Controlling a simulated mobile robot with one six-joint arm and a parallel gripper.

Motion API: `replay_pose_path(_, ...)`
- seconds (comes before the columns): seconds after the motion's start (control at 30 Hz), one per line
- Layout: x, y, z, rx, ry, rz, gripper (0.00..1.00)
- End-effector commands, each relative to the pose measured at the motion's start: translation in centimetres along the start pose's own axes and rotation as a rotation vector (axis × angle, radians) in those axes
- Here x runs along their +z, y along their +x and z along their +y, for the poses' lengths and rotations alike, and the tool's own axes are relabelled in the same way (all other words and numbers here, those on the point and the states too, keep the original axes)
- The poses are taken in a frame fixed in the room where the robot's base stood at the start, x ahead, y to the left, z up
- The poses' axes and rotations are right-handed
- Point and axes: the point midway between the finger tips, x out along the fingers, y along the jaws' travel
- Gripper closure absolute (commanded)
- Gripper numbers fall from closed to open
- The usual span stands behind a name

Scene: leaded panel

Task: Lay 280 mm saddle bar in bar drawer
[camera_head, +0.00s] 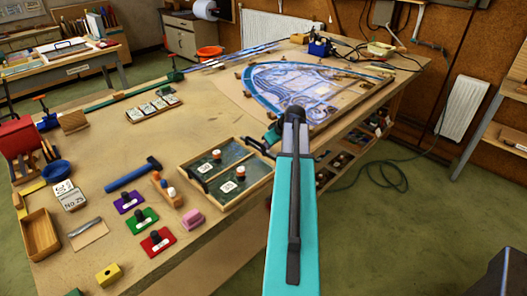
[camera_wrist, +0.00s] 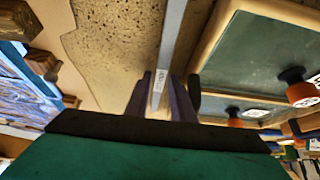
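A thin grey bar (camera_wrist: 172,40) with a small white label runs up from between my fingertips in the wrist view, over the bench; I take it for the saddle bar, but its label is too small to read. My gripper (camera_wrist: 162,92) appears shut on its labelled part. In the head view my arm points over the bench's near edge, and its fingers and the bar are mostly hidden there. I cannot pick out the bar drawer for certain. A wooden tray (camera_head: 228,206) with two green-lined compartments lies left of my gripper; its green lining (camera_wrist: 262,60) shows at right in the wrist view.
The leaded panel (camera_head: 325,92) lies behind my gripper. A blue-handled hammer (camera_head: 130,176), coloured knobbed blocks and a wooden box (camera_head: 39,236) occupy the bench's left part. Shelves with stored items sit under the bench at right. A green hose (camera_head: 375,178) lies on the floor.

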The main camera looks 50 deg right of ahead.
Motion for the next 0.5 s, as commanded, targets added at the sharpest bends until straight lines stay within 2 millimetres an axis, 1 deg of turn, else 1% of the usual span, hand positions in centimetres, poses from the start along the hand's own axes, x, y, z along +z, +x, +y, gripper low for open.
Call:
replay_pose_path(0.17,0.0,-0.03,0.0,0.0,0.0,0.0,0.78)
replay_pose_path(0.2,0.0,-0.03,0.0,0.0,0.0,0.0,0.81)
replay_pose_path(0.27,0.0,-0.03,0.0,0.0,0.0,0.0,0.92)
replay_pose_path(0.3,0.0,-0.03,0.01,0.0,0.0,0.0,0.98)
replay_pose_path(0.33,0.0,-0.03,0.01,0.0,0.0,0.0,1.0)
replay_pose_path(0.5,-0.1,-0.1,0.02,0.001,0.0,0.002,1.0)
